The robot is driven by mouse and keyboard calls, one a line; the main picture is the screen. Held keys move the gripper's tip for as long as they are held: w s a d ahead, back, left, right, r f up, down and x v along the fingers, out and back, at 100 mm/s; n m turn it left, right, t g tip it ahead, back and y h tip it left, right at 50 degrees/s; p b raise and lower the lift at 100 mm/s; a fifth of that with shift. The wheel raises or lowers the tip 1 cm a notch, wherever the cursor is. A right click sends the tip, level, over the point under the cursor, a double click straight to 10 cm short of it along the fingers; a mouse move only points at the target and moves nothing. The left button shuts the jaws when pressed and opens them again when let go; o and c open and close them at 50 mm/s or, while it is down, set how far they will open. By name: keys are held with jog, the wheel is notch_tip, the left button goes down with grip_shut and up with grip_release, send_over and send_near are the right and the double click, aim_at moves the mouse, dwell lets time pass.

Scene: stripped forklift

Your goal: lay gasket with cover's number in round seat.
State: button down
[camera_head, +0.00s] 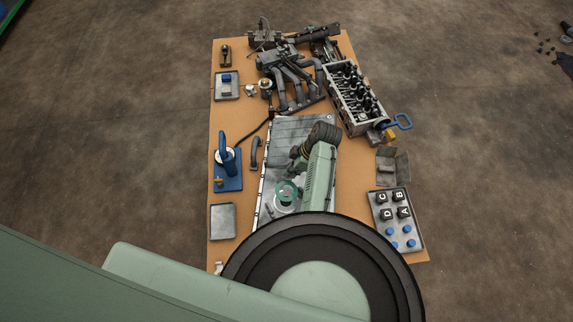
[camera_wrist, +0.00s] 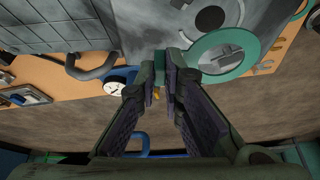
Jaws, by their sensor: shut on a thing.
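My gripper (camera_wrist: 170,66) is shut on the near edge of a teal ring gasket (camera_wrist: 222,56) in the wrist view. The ring lies flat to the right of the fingertips, over or on the grey metal plate (camera_wrist: 150,22). I cannot tell whether it touches the plate. A dark round opening (camera_wrist: 210,18) shows in the plate just beyond the ring. Part of another teal ring (camera_wrist: 301,10) shows at the top right corner. In the head view a teal ring (camera_head: 279,191) shows over the plate (camera_head: 291,129), beside my arm. No number is readable.
The plate lies on an orange-brown board (camera_head: 225,120). A blue stand with a round dial (camera_head: 229,172) is at left, near a curved grey handle (camera_head: 255,153). A tray (camera_head: 404,245) of lettered black blocks and blue pieces is at right. Engine parts (camera_head: 285,65) crowd the far end.

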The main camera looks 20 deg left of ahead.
aim_at(290, 180)
jog(key=shift+s+a+f, duration=0.2)
jog(key=shift+s+f, duration=0.05)
jog(key=shift+s, duration=0.15)
notch_tip(290, 180, down, 6)
jog(key=b, duration=0.6)
jog(key=shift+r, duration=0.1)
jog(key=shift+w+d, duration=0.1)
jog(key=shift+p, duration=0.5)
dwell(0.6)
jog(key=shift+f, duration=0.25)
jog(key=shift+f, duration=0.4)
jog(key=shift+d+f, duration=0.1)
jog(key=shift+f, duration=0.05)
dwell(1.1)
